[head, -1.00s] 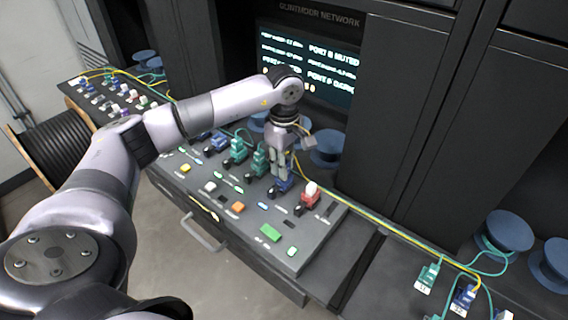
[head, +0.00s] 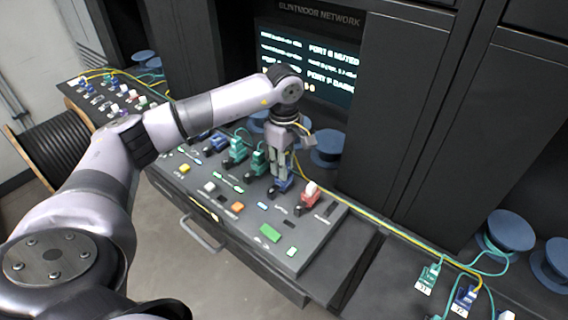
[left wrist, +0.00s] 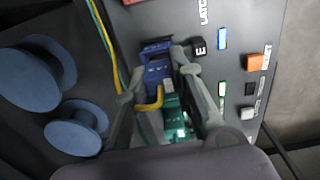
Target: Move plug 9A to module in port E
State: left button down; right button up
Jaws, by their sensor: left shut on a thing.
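My left gripper (head: 282,176) is low over the console and shut on a blue plug (left wrist: 157,74) with a yellow cable. In the left wrist view the gripper fingers (left wrist: 155,95) stand either side of that plug; I cannot read a number on it. The plug's front meets a blue module (left wrist: 156,47) beside the black block marked E (left wrist: 199,47). The module also shows under the fingertips in the head view (head: 283,187). I cannot tell how deep the plug sits. My right gripper is not in view.
Green plugs in modules (head: 237,148) stand left of the gripper, close by. A red module with a white top (head: 310,195) stands to its right. A yellow and green cable runs along the console's back edge. Blue spools (head: 326,150) stand behind. More plugs (head: 428,278) lie at right.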

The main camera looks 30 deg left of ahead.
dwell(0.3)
pick_arm(q)
jog(key=shift+f+b, duration=0.55)
jog(key=shift+b, duration=0.05)
dwell(0.3)
jog(key=c, duration=1.3)
grip_release()
jog(key=shift+r, duration=0.1)
notch_tip(320, 180, up, 12)
